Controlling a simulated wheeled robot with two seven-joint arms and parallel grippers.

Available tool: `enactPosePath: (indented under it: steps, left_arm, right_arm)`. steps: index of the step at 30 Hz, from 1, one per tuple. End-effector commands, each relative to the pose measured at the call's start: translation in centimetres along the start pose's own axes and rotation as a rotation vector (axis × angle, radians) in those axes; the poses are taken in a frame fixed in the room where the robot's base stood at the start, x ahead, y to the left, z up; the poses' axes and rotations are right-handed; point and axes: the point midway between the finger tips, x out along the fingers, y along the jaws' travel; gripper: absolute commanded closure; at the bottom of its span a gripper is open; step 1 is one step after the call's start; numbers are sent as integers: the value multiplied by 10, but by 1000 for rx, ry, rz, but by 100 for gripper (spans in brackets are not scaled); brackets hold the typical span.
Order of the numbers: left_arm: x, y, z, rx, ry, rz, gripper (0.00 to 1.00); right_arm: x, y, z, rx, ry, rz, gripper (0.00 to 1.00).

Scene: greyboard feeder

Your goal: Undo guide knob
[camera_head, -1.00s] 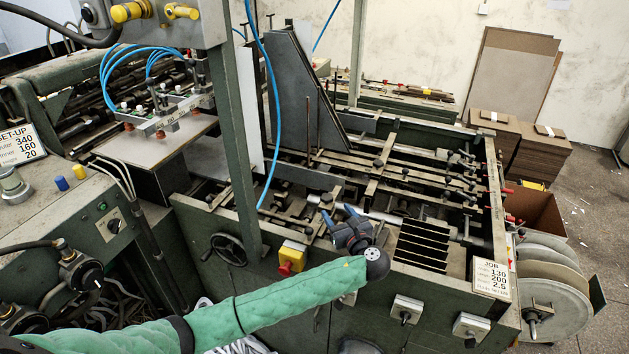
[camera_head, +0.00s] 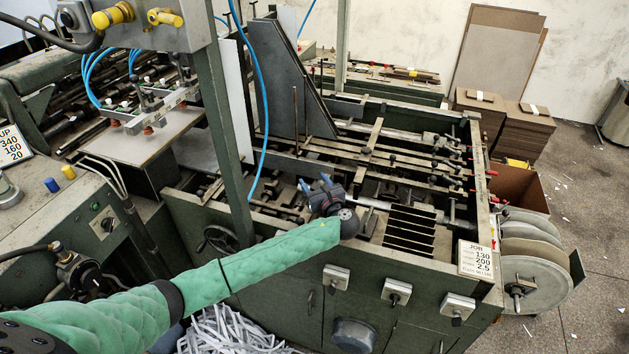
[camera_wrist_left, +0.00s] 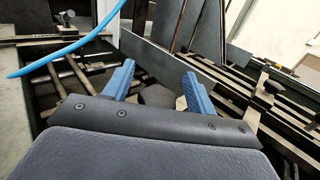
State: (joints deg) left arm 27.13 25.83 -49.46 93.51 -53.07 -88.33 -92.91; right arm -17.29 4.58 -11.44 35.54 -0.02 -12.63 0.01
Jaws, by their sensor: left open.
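My left gripper (camera_head: 316,184) is over the near side of the machine bed in the head view, its two blue fingers apart. In the left wrist view the open fingers (camera_wrist_left: 158,86) show with a dark rounded piece (camera_wrist_left: 157,96) between and beyond them. I cannot tell whether that piece is the guide knob or whether the fingers touch it. Other black knobs sit on the guide bars, such as one (camera_head: 366,151) beyond the gripper in the head view and one (camera_wrist_left: 272,88) at the right in the wrist view. My right gripper is not in view.
A tall grey plate (camera_head: 290,80) stands behind the gripper. A blue hose (camera_head: 262,110) hangs left of it, beside a green post (camera_head: 228,120). Black slotted dividers (camera_head: 410,230) lie to the right.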

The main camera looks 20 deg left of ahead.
Motion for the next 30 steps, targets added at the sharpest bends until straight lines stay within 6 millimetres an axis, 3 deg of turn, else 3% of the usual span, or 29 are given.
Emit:
enactPosePath:
  steps: [5,12,20,30]
  left_arm:
    - [0,0,0,0,0,0,43]
    - [0,0,0,0,0,0,88]
    - [0,0,0,-1,0,21,88]
    - [-2,2,0,-2,2,208,88]
  right_arm:
    - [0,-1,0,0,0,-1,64]
    - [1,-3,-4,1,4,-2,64]
    - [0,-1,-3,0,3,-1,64]
    - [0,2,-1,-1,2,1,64]
